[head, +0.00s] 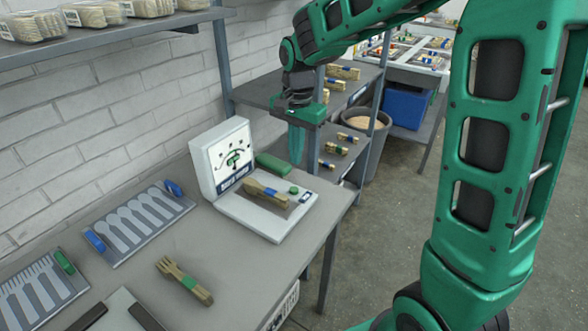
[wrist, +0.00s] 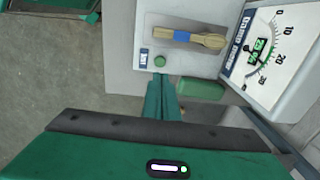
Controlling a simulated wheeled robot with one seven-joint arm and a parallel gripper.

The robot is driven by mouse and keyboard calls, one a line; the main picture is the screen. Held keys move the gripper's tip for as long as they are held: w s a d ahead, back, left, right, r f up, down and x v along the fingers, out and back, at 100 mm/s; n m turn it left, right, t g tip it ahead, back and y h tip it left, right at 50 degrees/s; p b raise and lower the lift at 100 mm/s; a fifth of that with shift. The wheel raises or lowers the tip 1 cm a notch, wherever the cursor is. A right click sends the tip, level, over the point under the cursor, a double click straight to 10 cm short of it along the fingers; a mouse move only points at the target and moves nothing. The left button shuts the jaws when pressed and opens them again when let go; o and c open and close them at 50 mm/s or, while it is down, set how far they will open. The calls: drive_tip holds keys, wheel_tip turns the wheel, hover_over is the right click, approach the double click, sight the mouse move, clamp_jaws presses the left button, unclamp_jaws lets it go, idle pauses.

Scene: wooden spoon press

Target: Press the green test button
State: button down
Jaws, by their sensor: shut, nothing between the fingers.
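The green test button (head: 293,190) is a small round knob on the white base plate of the gauge tester (head: 222,158). It also shows in the wrist view (wrist: 160,60), beside a small blue label (wrist: 144,57). My gripper (head: 296,163) is shut and empty, its green fingers pointing down above the button's end of the plate. In the wrist view, the fingertips (wrist: 160,76) appear just short of the button, with the button uncovered. I cannot tell the exact height gap. A spoon bundle with a blue band (wrist: 190,38) lies on the plate.
A green block (head: 273,164) lies behind the plate, close to my fingers. The gauge panel stands upright at the plate's left. A spoon tray (head: 140,222) and a fork bundle with a green band (head: 184,281) lie on the table. A shelf (head: 335,100) with bundles stands behind.

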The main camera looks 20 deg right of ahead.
drive_tip(key=shift+r, duration=1.3)
idle(0.4)
drive_tip(key=s+d+r+n, duration=0.1)
drive_tip(key=s+d+n, duration=0.1)
drive_tip(key=s+d, duration=1.2)
drive_tip(key=s+d+f+n, duration=0.1)
drive_tip(key=s, duration=0.7)
drive_tip(key=s+d+f+n, duration=0.1)
drive_tip(key=s+d+f, duration=0.1)
drive_tip(key=s, duration=0.7)
drive_tip(key=shift+g, duration=0.3)
drive_tip(key=shift+d, duration=0.1)
